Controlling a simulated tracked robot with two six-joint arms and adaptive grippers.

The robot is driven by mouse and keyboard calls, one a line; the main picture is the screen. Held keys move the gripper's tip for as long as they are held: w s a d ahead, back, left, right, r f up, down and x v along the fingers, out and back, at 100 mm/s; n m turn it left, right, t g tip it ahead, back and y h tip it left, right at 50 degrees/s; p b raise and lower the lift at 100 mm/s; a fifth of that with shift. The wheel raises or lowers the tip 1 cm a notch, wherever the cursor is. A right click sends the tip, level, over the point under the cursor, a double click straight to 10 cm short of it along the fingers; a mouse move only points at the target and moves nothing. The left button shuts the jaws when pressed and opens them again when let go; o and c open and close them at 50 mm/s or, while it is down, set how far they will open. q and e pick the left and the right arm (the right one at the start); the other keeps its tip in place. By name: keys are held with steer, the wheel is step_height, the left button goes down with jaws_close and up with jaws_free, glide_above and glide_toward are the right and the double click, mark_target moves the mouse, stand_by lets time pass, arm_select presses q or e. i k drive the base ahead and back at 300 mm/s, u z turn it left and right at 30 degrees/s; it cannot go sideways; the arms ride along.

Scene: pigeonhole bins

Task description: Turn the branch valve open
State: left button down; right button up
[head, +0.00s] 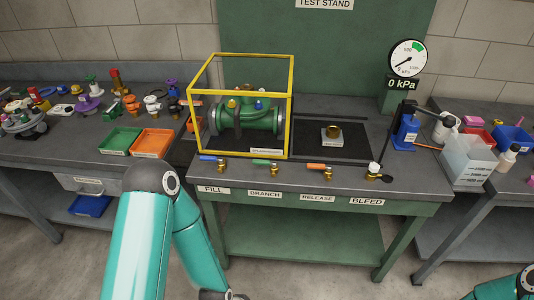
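The branch valve (273,169) is a small brass valve on the front of the green test stand bench, above the BRANCH label (265,194). Its green lever (261,162) lies roughly level and points left from the brass body, along the bench edge. My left arm rises from the bottom, bends and runs back down in front of the bench, left of the branch valve. Its gripper is not in view; only a dark part of the arm shows at the bottom edge. Only a bit of my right arm shows at the bottom right corner, and its gripper is out of view.
The fill valve with a blue lever (208,158) is to the left. The release valve with an orange lever (316,166) and the bleed valve (373,170) are to the right. A yellow frame (291,110) around a green pipe body stands behind. The gauge (408,58) reads 0 kPa.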

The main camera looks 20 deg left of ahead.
mark_target(274, 165)
steer(key=z, duration=0.1)
steer(key=i, duration=1)
steer(key=u, duration=0.05)
